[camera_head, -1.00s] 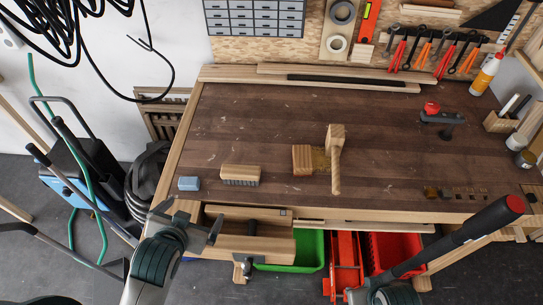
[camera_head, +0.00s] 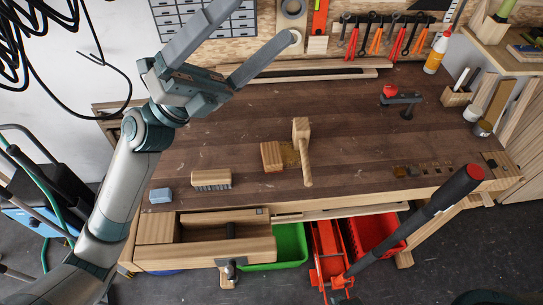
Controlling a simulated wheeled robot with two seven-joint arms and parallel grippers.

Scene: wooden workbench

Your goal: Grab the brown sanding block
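A brown wooden block (camera_head: 271,156) lies at the middle of the bench, with a wooden mallet (camera_head: 302,150) beside it; I cannot tell for certain that it is the sanding block. A wooden block with grey bristles or teeth below (camera_head: 211,180) lies further left, near the front edge. A small blue block (camera_head: 160,195) lies at the front left corner. My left gripper (camera_head: 264,22) is raised high over the back left of the bench, its fingers spread and empty, well away from these blocks. My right gripper is not in view.
A black handle with a red end (camera_head: 440,205) sticks up at the front right. A red-topped dark tool (camera_head: 400,100) stands at the back right. The bench's middle right is clear.

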